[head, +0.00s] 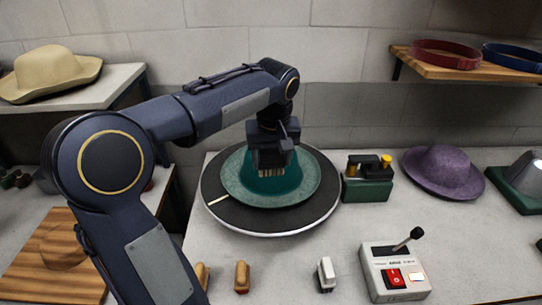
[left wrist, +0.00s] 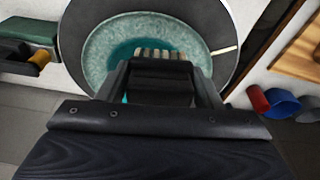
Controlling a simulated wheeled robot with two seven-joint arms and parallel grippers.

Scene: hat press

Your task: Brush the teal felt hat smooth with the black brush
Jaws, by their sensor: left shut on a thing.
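The teal felt hat (head: 292,182) sits crown up on a round black turntable (head: 235,218). Its speckled brim also shows in the left wrist view (left wrist: 110,52). My left gripper (head: 273,150) is above the hat, pointing down, and is shut on the black brush (left wrist: 160,68). The brush's pale bristles (head: 272,171) point down at the crown and overlap it in the head view. I cannot tell whether they touch the felt. Part of the crown is hidden behind the gripper and brush. My right gripper is not in view.
A green block with a black and yellow tool (head: 367,182) and a purple hat (head: 443,172) stand right of the turntable. A switch box with lever (head: 395,272) and small wooden-handled items (head: 242,277) lie in front. A shelf (head: 470,66) hangs at upper right.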

